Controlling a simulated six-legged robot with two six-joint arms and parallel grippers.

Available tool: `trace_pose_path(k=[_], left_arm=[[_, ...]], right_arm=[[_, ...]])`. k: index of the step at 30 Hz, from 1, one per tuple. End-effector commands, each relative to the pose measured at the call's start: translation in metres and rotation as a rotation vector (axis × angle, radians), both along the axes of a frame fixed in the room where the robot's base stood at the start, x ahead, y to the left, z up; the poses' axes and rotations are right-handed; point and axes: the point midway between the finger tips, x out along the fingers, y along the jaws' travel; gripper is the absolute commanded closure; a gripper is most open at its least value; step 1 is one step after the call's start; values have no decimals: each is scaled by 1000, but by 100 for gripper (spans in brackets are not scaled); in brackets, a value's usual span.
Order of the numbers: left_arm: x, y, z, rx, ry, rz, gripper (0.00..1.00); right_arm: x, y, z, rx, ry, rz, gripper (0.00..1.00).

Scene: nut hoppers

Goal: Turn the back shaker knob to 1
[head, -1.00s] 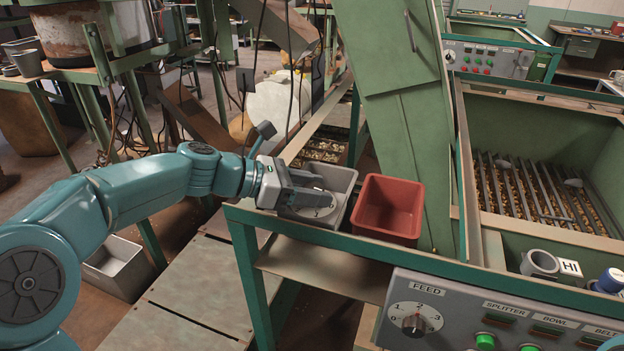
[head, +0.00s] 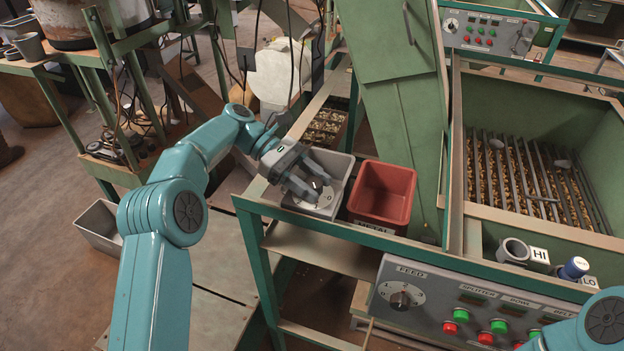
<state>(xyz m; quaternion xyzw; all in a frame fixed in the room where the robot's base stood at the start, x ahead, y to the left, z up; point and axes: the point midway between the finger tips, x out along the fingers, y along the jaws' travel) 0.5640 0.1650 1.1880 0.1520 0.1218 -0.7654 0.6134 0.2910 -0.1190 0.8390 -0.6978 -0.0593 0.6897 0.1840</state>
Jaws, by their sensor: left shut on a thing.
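A round pale dial (head: 322,190) with number marks shows at the grey box (head: 345,170) left of the red bin. My left gripper (head: 305,188) reaches over it from the left, its fingers shut on the knob at its middle. The fingers hide the knob and its pointer, so I cannot tell its setting. No name for this dial is readable. My right gripper is out of view; only part of my right arm shows at the lower right.
A red bin (head: 384,192) marked METAL stands beside the grey box. A front panel (head: 450,300) has a FEED knob (head: 400,300) and several lit buttons. A hopper (head: 560,120) with bars over nuts is at right. A farther panel (head: 484,32) has another knob.

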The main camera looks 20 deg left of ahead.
Motion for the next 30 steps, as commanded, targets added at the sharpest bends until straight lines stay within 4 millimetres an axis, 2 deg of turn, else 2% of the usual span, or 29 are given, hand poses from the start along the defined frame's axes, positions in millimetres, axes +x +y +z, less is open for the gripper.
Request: trace_pose_path(k=[8,22,23,24,25,30], left_arm=[[0,-2,0,-2,0,-69,85],[0,-2,0,-2,1,-80,85],[0,-2,0,-2,1,-80,51],[0,-2,0,-2,1,-80,38],[0,-2,0,-2,1,-80,33],[0,-1,0,-1,0,-78,33]], right_arm=[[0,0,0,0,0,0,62],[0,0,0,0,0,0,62],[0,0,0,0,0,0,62],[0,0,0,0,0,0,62],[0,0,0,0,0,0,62],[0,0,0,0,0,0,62]])
